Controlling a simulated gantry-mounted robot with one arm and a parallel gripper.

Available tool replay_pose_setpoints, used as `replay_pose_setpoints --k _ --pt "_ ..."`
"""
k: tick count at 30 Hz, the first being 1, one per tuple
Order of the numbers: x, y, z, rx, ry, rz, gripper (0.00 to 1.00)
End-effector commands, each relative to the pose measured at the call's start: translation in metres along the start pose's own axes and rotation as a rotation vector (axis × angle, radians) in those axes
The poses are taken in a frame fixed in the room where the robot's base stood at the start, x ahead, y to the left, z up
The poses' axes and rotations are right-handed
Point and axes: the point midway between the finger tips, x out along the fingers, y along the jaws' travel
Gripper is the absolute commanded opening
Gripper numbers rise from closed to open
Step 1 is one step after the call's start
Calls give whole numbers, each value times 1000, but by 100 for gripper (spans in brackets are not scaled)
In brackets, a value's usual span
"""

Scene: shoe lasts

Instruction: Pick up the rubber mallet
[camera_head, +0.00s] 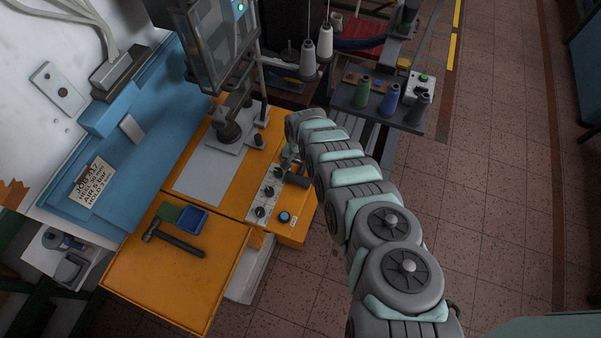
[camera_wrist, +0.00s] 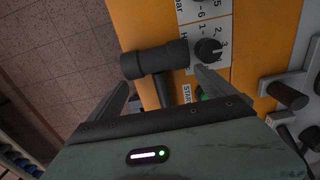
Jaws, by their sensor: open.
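The rubber mallet (camera_wrist: 155,60) has a thick black cylindrical head and a dark handle. In the wrist view its head lies across the front of the orange panel edge, and its handle runs down between my fingers. My gripper (camera_wrist: 161,80) is open, one finger on each side of the handle; I cannot tell whether either touches it. The handle's far end is hidden behind my gripper body. In the head view the mallet's dark head (camera_head: 296,181) shows at the control panel's right edge, just below my gripper (camera_head: 289,160).
A dark hammer (camera_head: 172,238) and a blue tray (camera_head: 192,220) lie on the orange bench (camera_head: 160,285) to the left. The control panel (camera_head: 264,196) has several knobs close to my right finger. A thread stand (camera_head: 375,105) stands at the upper right.

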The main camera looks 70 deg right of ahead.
Motion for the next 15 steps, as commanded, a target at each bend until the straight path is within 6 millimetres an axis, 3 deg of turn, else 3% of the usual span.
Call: replay_pose_setpoints --k 10,15 --pt "2 0 0 0 1 0 95" --pt "2 0 0 0 1 0 81"
